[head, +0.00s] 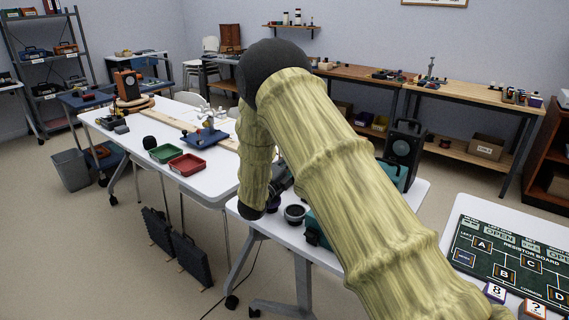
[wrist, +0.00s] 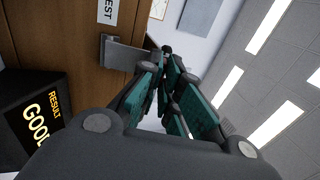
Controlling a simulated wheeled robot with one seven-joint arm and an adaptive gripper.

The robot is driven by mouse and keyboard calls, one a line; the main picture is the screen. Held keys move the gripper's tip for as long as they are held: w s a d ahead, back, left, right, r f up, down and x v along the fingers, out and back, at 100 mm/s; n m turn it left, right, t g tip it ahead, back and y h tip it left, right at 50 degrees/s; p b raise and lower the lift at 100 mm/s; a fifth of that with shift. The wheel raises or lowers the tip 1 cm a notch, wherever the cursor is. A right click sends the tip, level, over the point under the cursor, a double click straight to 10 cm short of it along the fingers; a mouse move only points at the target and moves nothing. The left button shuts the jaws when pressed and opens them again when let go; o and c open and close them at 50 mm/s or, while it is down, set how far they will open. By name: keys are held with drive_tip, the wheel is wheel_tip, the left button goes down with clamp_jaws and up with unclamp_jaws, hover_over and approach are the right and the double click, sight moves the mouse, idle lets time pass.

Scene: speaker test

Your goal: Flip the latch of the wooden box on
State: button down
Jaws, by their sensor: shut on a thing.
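The wooden box (wrist: 85,70) shows in the wrist view as a brown wood face on the left, with a white label ending in "EST". A grey metal latch (wrist: 122,53) sticks out from its edge. My gripper (wrist: 168,58) has dark fingers with teal pads, closed in at the latch's outer end. The fingers hide the point of contact and the latch's tip. In the head view my arm hides the wooden box, the latch and the fingertips.
A black sign reading "RESULT GOOD" (wrist: 38,118) stands close to the box. In the head view a dark speaker (head: 404,150) stands on the white table (head: 325,258), near small round dark cups (head: 295,213). A resistor board (head: 515,258) lies at the right.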

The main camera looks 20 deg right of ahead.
drive_tip(key=shift+a+f+h+b, duration=0.3)
drive_tip(key=shift+h+b, duration=0.1)
drive_tip(key=shift+b, duration=0.15)
drive_tip(key=shift+r, duration=0.1)
drive_tip(key=c, duration=1.6)
unclamp_jaws()
drive_tip(key=shift+w+a, duration=0.1)
drive_tip(key=v, duration=1.2)
drive_tip(key=shift+d, duration=0.25)
